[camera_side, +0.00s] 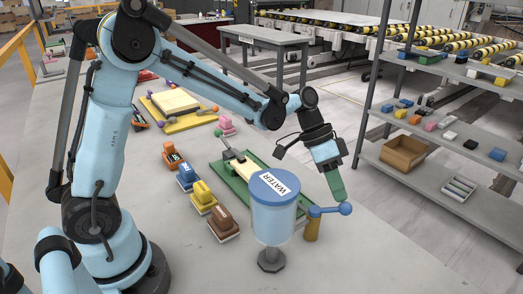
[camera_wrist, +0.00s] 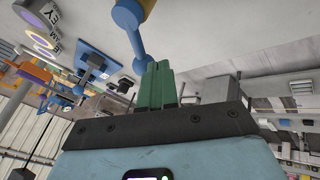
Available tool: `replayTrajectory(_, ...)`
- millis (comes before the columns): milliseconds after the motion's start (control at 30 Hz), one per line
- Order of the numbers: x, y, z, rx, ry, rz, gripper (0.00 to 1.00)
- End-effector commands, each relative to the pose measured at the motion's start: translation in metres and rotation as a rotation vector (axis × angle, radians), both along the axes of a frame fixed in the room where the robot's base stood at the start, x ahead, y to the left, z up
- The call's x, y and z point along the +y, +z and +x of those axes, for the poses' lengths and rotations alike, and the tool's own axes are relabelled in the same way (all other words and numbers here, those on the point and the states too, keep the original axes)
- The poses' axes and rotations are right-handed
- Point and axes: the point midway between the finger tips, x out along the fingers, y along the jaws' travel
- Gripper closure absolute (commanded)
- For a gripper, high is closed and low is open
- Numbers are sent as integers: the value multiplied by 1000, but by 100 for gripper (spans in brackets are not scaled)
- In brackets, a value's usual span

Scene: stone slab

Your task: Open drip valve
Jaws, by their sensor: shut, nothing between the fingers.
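The water tank (camera_side: 273,215) is a translucent blue cylinder with a blue lid marked WATER, standing on a dark foot. The blue valve lever (camera_side: 327,210) sticks out from its right side, roughly level, and ends in a blue ball (camera_side: 346,208). A tan cylinder (camera_side: 312,230) hangs below the lever's inner end. My gripper (camera_side: 339,197) has green fingers pressed together, pointing down at the ball. In the wrist view the shut fingers (camera_wrist: 160,68) end right by the lever's ball (camera_wrist: 146,59); I cannot tell whether they touch. The lever (camera_wrist: 135,35) runs up from there.
Left of the tank lies a green board (camera_side: 236,181) with a cream block and a small lever. Several coloured blocks on bases, such as a brown one (camera_side: 222,223), stand farther left. A grey shelf rack (camera_side: 450,135) stands at right. The slab right of the tank is clear.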

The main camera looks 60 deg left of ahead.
Motion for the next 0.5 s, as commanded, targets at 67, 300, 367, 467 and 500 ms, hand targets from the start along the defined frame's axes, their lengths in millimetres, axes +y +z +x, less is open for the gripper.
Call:
replayTrajectory(67, -5, 0, 0, 1, -73, -1, 100)
replayTrajectory(300, -18, 0, -4, 0, -254, -1, 100)
replayTrajectory(367, -21, 0, -5, -1, -251, 0, 100)
replayTrajectory(467, -25, 0, -8, 0, -250, -1, 100)
replayTrajectory(500, -27, 0, -9, 0, -250, -1, 100)
